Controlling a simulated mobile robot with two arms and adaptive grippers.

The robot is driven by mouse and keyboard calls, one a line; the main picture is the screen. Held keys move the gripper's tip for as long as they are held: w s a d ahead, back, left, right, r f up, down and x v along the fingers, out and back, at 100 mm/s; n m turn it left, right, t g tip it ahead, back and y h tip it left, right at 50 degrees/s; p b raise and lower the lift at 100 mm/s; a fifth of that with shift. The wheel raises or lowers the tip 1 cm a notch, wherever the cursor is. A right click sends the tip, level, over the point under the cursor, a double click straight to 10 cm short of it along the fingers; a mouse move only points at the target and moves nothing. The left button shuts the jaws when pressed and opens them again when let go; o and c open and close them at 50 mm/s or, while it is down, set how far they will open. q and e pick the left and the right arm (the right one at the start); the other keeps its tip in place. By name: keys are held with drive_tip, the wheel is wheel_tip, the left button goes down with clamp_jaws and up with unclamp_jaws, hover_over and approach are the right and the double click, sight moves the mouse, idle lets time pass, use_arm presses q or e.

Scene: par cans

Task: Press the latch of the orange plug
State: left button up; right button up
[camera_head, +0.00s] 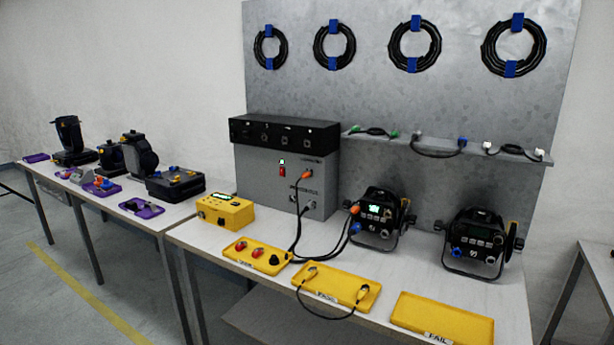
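An orange plug (306,175) sits at the front of the grey test box (265,185), with a black cable hanging from it. Its latch is too small to make out. A second orange connector (354,210) shows at the left side of the nearer-left par can (375,222), just above a blue one (356,228). Neither of my grippers is in view.
Yellow trays (443,318) line the table's front edge; the middle one holds a cable with two connectors (361,293). A yellow meter (226,212) stands left of the grey box. A second par can (475,243) stands right. Loose black cables cross the table (505,290).

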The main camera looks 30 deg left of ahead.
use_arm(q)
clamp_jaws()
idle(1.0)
